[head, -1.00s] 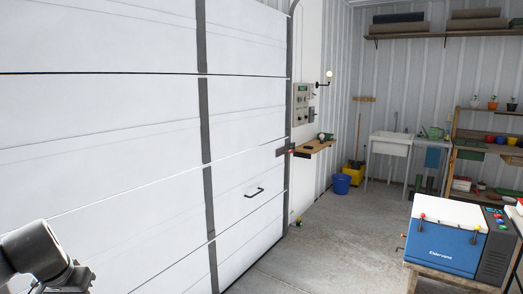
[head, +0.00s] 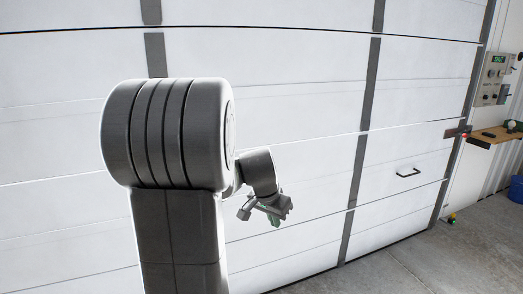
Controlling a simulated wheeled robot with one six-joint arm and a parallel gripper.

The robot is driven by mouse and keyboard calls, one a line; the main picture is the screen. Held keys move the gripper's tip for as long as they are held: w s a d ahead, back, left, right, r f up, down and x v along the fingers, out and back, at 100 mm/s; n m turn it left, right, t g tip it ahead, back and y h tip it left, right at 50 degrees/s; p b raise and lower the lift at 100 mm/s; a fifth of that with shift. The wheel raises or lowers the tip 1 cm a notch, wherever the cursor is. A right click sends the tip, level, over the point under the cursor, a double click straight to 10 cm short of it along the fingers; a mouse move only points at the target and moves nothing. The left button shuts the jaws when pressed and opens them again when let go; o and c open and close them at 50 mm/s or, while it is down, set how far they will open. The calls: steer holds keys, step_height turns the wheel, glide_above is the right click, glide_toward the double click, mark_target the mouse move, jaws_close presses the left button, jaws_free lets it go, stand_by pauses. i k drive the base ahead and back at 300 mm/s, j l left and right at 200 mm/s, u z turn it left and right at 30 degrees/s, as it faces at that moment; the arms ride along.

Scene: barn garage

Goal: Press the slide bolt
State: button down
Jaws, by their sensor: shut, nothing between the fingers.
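The slide bolt (head: 458,131) is a small dark metal piece with a red spot at its right end. It sits at the right edge of the white sectional garage door (head: 300,110), by the dark door frame. It is too small to tell its exact position.
A black door handle (head: 408,173) is on the door below and left of the bolt. A wooden shelf (head: 496,134) and a grey control panel (head: 494,78) are right of the frame. A blue bucket (head: 517,190) stands at the right edge. The concrete floor (head: 440,260) in front looks clear.

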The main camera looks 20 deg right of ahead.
mark_target(464, 135)
steer(key=i+l+z, duration=0.15)
steer(key=l+z, duration=0.25)
steer(key=i+l+z, duration=0.25)
steer(key=l+z, duration=0.15)
steer(key=l, duration=0.15)
steer(key=i+l+z, duration=0.6)
steer(key=z, duration=0.2)
steer(key=i+l+z, duration=0.25)
steer(key=i, duration=0.3)
steer(key=i+l+z, duration=0.25)
steer(key=i, duration=0.35)
steer(key=i+z, duration=0.3)
steer(key=i, duration=0.3)
steer(key=i+l+u, duration=0.15)
steer(key=i+u, duration=0.25)
steer(key=i, duration=0.2)
steer(key=i+l+u, duration=0.3)
steer(key=i+u, duration=0.15)
steer(key=i+l+u, duration=0.85)
steer(key=i+l, duration=0.15)
steer(key=l, duration=0.2)
steer(key=i, duration=0.5)
steer(key=l, duration=0.1)
